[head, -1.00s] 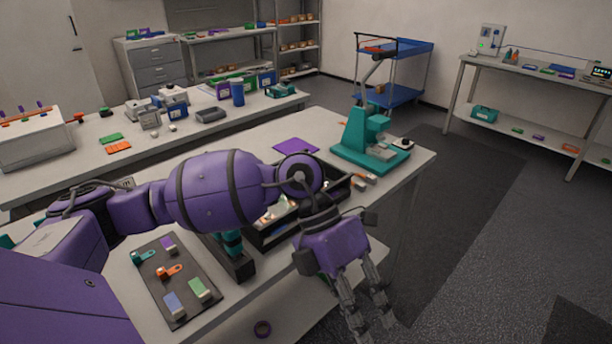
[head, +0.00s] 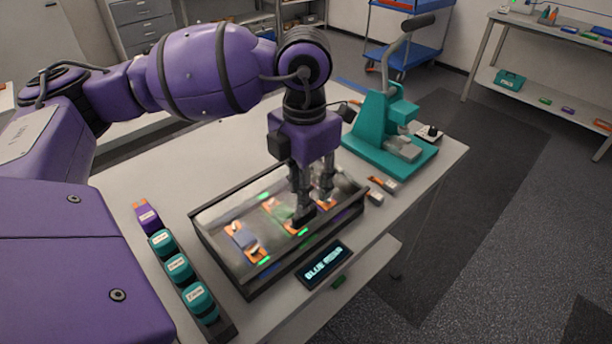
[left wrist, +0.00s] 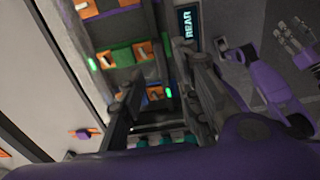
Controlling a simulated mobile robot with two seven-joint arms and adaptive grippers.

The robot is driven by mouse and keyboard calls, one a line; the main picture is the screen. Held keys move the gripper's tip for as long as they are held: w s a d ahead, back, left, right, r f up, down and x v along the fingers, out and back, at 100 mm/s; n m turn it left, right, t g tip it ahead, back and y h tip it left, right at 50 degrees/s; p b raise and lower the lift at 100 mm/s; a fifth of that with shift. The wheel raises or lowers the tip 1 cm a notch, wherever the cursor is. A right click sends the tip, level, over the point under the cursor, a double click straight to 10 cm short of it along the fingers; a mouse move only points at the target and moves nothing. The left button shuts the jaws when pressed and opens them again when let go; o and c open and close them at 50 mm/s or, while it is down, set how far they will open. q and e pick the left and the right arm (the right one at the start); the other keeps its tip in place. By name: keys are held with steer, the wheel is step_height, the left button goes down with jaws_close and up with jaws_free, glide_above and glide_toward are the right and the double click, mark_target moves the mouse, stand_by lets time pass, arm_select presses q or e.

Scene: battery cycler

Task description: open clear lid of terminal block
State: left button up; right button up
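The black-framed cycler box (head: 221,257) stands on the table in the head view. It holds orange terminal blocks with a blue (head: 243,237) and a green (head: 279,213) piece, beside lit green lights. A faint see-through surface seems to cover part of it; I cannot tell the lid's edges. My left gripper (head: 315,202) points down over the right part of the box, fingers apart and empty, hiding what lies below. Its fingers also show in the left wrist view (left wrist: 165,105), over the blocks. My right gripper (left wrist: 295,42) shows at that view's upper right; its opening is unclear.
A lit display (head: 325,264) sits at the box's front. A rack of teal and purple pieces (head: 178,268) stands to the left. A teal press (head: 385,135) and small orange-and-white pieces (head: 382,188) are to the right. Bare tabletop surrounds the box's far side.

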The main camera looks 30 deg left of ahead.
arm_select(q)
steer(key=f, duration=0.6)
steer(key=shift+s+f, duration=0.2)
steer(key=shift+f, duration=0.2)
jaws_close()
